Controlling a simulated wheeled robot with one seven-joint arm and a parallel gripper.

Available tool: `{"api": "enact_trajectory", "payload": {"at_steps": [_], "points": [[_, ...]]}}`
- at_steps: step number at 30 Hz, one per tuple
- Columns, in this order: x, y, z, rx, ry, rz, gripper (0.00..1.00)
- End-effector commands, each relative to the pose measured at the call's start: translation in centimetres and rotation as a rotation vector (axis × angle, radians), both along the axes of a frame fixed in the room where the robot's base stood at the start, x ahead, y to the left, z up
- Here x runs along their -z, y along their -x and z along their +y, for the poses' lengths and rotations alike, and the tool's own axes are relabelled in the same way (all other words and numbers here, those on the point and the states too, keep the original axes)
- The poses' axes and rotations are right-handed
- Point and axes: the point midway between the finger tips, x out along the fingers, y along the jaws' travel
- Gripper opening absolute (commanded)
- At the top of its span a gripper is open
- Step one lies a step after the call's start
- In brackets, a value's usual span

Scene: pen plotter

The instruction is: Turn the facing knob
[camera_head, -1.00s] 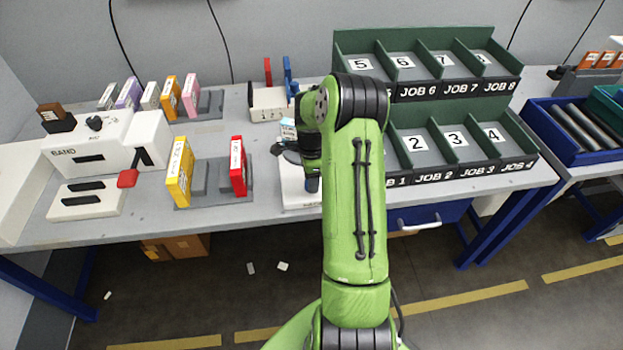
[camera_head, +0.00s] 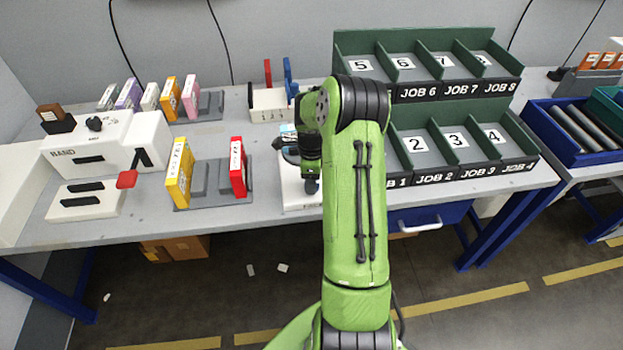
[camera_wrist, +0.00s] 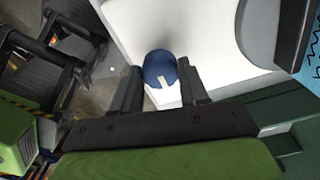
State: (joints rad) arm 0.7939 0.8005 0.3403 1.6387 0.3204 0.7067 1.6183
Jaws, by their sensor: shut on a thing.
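The knob (camera_wrist: 157,62) is round and blue with a pale pointer mark, on the white face of the machine (camera_wrist: 190,30) in the wrist view. My gripper (camera_wrist: 159,72) has one finger on each side of the knob and is shut on it. The pale mark points toward the bottom of the wrist view, slightly right. In the head view the white machine (camera_head: 297,192) stands on the bench, partly behind my arm. The knob and fingertips are hidden there.
A yellow case (camera_head: 179,172) and a red case (camera_head: 238,167) stand in a grey rack left of the machine. A BAND machine (camera_head: 120,140) is further left. Green numbered job bins (camera_head: 455,160) stand close to my arm's right. The floor in front is mostly clear.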

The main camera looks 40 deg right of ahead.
Motion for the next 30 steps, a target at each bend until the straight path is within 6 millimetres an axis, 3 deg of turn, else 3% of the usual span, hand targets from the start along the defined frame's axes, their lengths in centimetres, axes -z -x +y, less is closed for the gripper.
{"api": "enact_trajectory", "payload": {"at_steps": [1, 2, 7, 17, 20, 30], "points": [[-0.1, -0.1, -0.1, 0.002, 0.003, -0.004, 0.13], [-0.1, -0.1, -0.1, 0.002, 0.003, -0.004, 0.45], [-0.1, -0.1, -0.1, 0.001, 0.001, -0.003, 0.69], [-0.8, -0.1, -0.1, 0.000, 0.003, -0.003, 0.69], [-2.8, -0.1, -0.1, 0.000, 0.004, -0.006, 0.69], [-12.4, -0.1, -0.1, 0.000, 0.005, -0.005, 0.69]]}}
